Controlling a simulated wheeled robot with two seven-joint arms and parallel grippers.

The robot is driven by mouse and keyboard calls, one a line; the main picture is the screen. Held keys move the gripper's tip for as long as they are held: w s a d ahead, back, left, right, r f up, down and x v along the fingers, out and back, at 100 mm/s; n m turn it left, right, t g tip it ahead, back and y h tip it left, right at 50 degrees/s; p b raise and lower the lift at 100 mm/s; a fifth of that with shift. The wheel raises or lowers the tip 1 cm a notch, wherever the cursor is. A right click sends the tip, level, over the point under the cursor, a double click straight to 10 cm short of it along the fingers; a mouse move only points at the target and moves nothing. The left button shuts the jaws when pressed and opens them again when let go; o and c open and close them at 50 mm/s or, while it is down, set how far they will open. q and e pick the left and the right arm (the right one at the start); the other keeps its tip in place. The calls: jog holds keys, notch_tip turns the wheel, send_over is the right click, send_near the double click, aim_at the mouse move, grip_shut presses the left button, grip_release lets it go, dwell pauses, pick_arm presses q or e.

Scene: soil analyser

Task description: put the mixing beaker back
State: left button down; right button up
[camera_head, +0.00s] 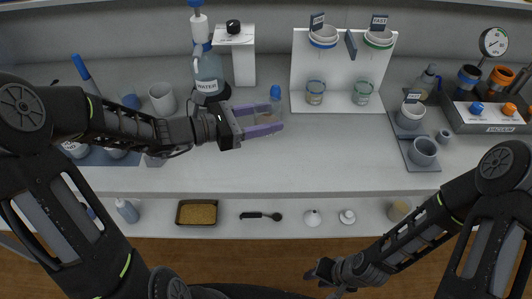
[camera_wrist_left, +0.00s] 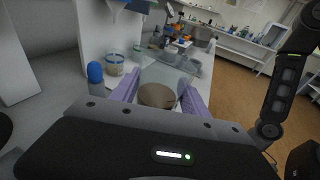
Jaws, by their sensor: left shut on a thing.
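My left gripper (camera_head: 268,118) is shut on the mixing beaker, with its lilac fingers on either side of it above the bench. In the left wrist view the beaker (camera_wrist_left: 170,76) is clear glass with something brown at its lower end, between the two fingers (camera_wrist_left: 160,92). In the head view the beaker (camera_head: 262,117) is faint and hard to make out between the fingers. My right gripper (camera_head: 325,280) is low, in front of the bench edge, away from the beaker; its finger opening is unclear.
A blue-capped bottle (camera_head: 276,92) stands close behind the left fingertips. A white stand (camera_head: 340,107) with two glass jars and two funnels is to the right. A soil tray (camera_head: 197,212), spoon (camera_head: 262,216) and white pieces lie along the front. The middle of the bench is clear.

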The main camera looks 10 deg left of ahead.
dwell(0.3)
pick_arm(q)
notch_tip(320, 180, down, 6)
jog(key=shift+r, duration=0.1)
dwell(0.4)
jog(key=shift+f, duration=2.05)
jog(key=shift+f, duration=0.2)
jog(key=c, duration=0.6)
grip_release()
jog(key=shift+o, duration=0.2)
jog(key=shift+r, duration=0.1)
